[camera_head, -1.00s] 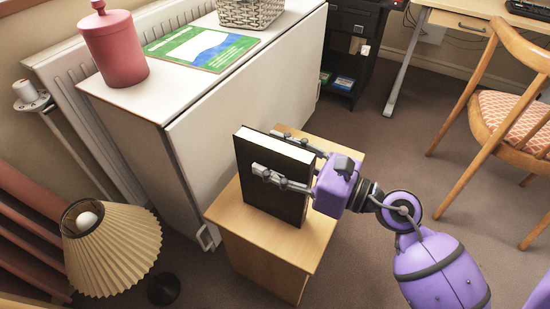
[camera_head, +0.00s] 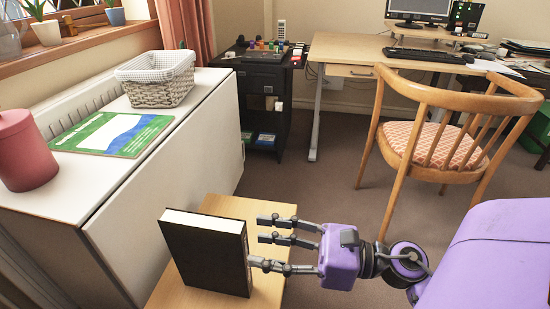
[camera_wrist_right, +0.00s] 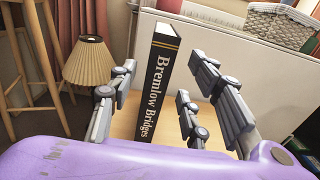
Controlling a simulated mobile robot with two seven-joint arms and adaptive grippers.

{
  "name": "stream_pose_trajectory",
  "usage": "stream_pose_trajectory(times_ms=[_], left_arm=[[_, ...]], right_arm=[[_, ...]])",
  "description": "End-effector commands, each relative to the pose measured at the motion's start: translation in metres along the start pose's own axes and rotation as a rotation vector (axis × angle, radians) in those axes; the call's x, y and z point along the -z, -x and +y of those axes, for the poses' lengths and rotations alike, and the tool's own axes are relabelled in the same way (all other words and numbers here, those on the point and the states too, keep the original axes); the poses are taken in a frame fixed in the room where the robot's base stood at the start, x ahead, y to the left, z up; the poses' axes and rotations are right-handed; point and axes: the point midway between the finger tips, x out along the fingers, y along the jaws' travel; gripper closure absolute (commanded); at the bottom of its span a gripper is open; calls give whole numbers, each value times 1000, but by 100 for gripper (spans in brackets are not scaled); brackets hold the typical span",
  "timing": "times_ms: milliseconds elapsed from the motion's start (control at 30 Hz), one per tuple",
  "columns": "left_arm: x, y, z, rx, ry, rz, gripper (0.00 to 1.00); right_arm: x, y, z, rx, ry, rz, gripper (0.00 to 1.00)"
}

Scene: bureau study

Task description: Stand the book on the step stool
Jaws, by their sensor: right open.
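The black book (camera_head: 205,255) with cream page edges stands upright on the light wooden step stool (camera_head: 232,206). Its spine reads "Bremlow Bridges" in the right wrist view (camera_wrist_right: 158,88). My right gripper (camera_head: 264,240) is open and empty, at the book's right side, with its fingertips close to the spine edge. In the right wrist view the book stands ahead, seen between the spread fingers (camera_wrist_right: 160,88). Whether a fingertip still touches the book I cannot tell. The lower part of the stool is out of the head view. My left gripper is not in view.
A white cabinet (camera_head: 165,180) stands close left of the stool, bearing a red canister (camera_head: 25,150), a green-and-blue board (camera_head: 112,134) and a wicker basket (camera_head: 157,80). A wooden chair (camera_head: 440,150) stands to the right. Carpet lies open between stool and chair.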

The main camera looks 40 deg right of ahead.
Motion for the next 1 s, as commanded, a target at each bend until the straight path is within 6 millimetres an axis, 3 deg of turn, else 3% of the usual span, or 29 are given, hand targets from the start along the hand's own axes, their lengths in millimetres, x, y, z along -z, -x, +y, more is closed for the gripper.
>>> stream_pose_trajectory(times_ms=[167,233,267,367,467,500,567,600,700,800,833,900,1000], left_arm=[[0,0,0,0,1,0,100],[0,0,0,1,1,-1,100],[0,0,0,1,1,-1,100],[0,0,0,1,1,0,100],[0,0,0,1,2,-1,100],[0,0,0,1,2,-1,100],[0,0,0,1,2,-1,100],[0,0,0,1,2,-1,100],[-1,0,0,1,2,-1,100],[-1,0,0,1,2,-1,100],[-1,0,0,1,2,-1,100],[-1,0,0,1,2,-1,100],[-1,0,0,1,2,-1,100]], right_arm=[[2,2,0,6,-24,-1,55],[7,5,1,35,-132,-21,55],[11,8,1,59,-215,-37,55],[39,28,-2,206,-674,-122,55],[110,74,0,482,-1340,-252,55],[144,95,8,608,-1588,-310,55],[190,127,30,790,-1898,-396,55],[219,147,49,915,-2073,-452,55],[275,191,107,1210,-2413,-593,55],[308,223,165,1468,-2629,-720,55],[315,230,180,-1504,2620,737,55],[325,242,208,-1490,2466,732,55],[332,251,232,-1475,2343,728,55]])
